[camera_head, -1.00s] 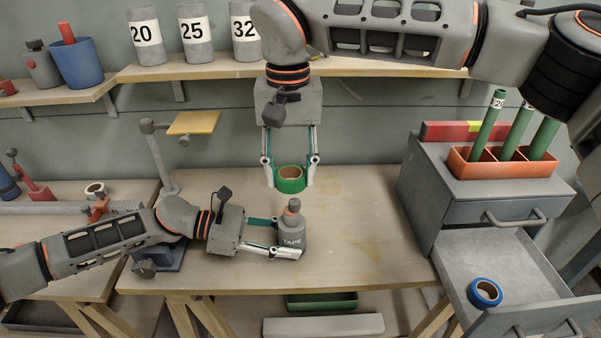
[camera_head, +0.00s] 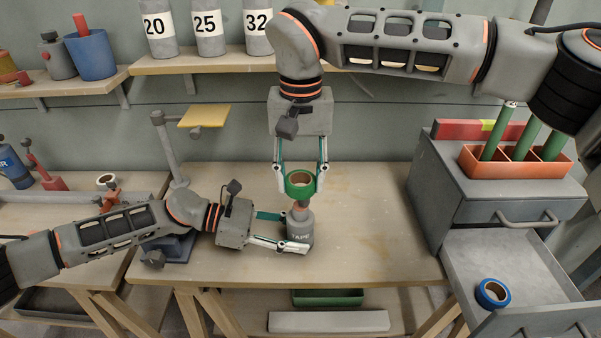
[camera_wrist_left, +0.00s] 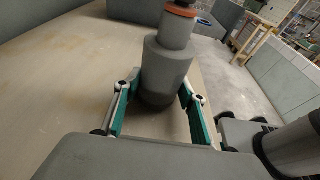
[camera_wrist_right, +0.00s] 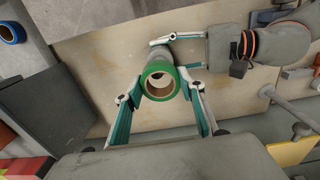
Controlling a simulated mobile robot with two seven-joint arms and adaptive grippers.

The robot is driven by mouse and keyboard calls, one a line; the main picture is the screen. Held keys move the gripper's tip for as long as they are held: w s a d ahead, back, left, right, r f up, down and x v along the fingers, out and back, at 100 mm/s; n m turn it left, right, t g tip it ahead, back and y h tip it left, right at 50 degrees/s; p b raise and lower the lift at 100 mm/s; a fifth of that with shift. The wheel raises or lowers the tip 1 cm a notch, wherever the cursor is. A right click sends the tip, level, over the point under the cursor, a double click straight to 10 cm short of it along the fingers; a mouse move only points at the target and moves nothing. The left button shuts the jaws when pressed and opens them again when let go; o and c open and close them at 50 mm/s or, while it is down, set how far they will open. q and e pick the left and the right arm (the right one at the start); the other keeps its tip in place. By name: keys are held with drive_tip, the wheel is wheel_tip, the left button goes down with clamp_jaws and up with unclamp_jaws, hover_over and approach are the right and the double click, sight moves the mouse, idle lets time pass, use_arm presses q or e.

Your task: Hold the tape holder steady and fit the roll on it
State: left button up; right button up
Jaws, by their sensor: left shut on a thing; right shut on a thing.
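The grey tape holder (camera_head: 299,232), marked TAPE, stands upright on the workbench, and its body also shows in the left wrist view (camera_wrist_left: 165,72). My left gripper (camera_head: 296,233) is shut on the holder's body, low near the bench top. The green tape roll (camera_head: 300,186) has a tan core and hangs just above the holder's top. My right gripper (camera_head: 301,178) points down and is shut on the roll. In the right wrist view the roll (camera_wrist_right: 160,80) lies between the fingers, with the holder behind it. Whether the roll touches the holder's post is hard to tell.
A blue tape roll (camera_head: 493,293) lies in the open drawer (camera_head: 500,255) at the right. An orange box (camera_head: 470,161) with green tubes stands on the cabinet. A yellow plate on a stand (camera_head: 205,116) is at the back left. The bench right of the holder is clear.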

sight(300, 204)
drive_tip(key=shift+f, duration=0.25)
drive_tip(key=shift+f, duration=0.2)
drive_tip(key=shift+f, duration=3)
drive_tip(key=shift+c, duration=0.2)
idle(1.3)
drive_tip(key=o, duration=1)
wheel_tip(300, 204, up, 12)
idle(0.4)
